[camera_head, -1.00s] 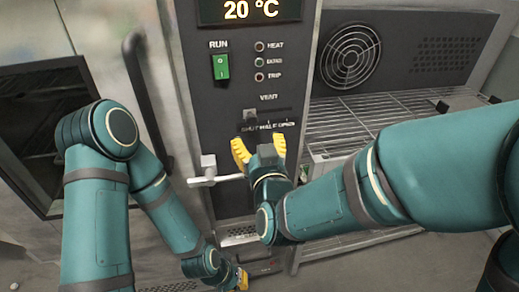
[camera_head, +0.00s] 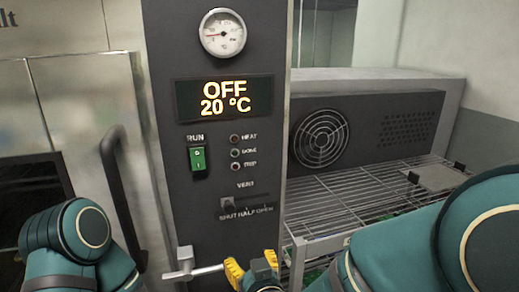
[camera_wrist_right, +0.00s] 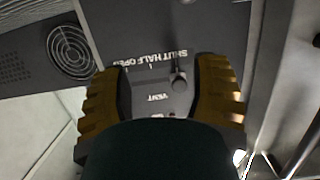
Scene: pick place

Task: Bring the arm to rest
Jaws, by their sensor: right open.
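My right gripper (camera_head: 252,268) shows yellow fingers at the bottom of the head view, in front of the dark control panel and just right of the silver handle (camera_head: 190,270). In the right wrist view its two fingers (camera_wrist_right: 160,100) are apart with nothing between them. Beyond them the vent slider (camera_wrist_right: 179,80) shows, with its knob near the SHUT end of the label. In the head view the slider (camera_head: 229,206) sits above the gripper. My left arm (camera_head: 70,245) is at the lower left, and its gripper is out of frame.
The panel has a display (camera_head: 224,98) reading OFF and 20 °C, a gauge (camera_head: 223,33) and a green RUN switch (camera_head: 198,158). A wire rack (camera_head: 350,195) and fan grille (camera_head: 321,138) are on the right. A dark door handle (camera_head: 120,200) is on the left.

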